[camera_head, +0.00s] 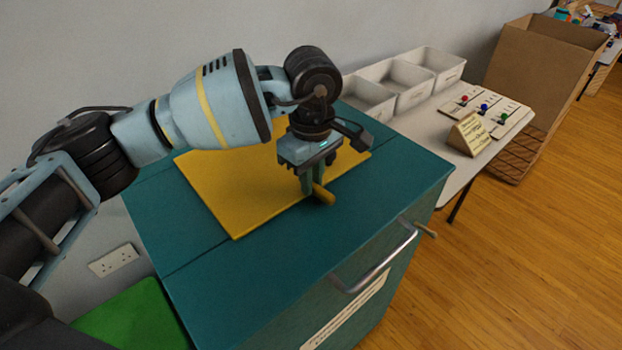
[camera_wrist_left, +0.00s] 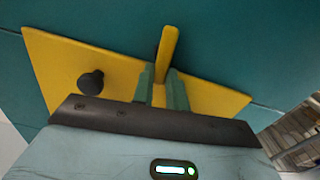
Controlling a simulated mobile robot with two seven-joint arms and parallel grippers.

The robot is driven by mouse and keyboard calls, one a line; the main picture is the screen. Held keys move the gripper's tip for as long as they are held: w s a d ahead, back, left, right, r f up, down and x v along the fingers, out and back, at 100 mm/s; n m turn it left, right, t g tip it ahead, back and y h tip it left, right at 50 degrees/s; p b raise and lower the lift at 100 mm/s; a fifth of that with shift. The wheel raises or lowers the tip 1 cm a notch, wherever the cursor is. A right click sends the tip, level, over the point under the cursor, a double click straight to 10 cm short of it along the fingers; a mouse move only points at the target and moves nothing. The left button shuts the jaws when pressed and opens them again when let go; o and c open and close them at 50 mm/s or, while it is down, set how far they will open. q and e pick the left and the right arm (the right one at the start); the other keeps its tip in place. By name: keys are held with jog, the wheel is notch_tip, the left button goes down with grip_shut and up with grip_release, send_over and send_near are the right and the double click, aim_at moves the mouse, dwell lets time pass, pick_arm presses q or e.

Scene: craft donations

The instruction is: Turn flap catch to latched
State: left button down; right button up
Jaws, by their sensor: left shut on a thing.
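The flap catch appears to be a yellow bar (camera_head: 323,194) over a yellow panel (camera_head: 236,192) on top of a teal cabinet. My left gripper (camera_head: 313,188) reaches down from above and is shut on the bar, whose rounded end sticks out to the lower right of the fingers. In the left wrist view the bar (camera_wrist_left: 167,50) stands between the two green fingertips (camera_wrist_left: 162,88) and extends past them. A dark round knob (camera_wrist_left: 91,82) sits on the panel to the left. No mark for the latched position is readable. My right gripper is out of view.
The teal cabinet (camera_head: 290,265) has a metal handle (camera_head: 378,262) on its front. Behind it, a pale table holds white bins (camera_head: 410,78), a small sign (camera_head: 468,134) and coloured knobs. A large cardboard box (camera_head: 540,65) stands farther right. Wooden floor is clear at right.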

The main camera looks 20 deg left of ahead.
pick_arm(q)
jog(key=shift+w+m, duration=0.1)
jog(key=shift+m, duration=0.4)
jog(key=c, duration=1.4)
grip_release()
jog(key=shift+r+b, duration=0.3)
jog(key=shift+r, duration=3.65)
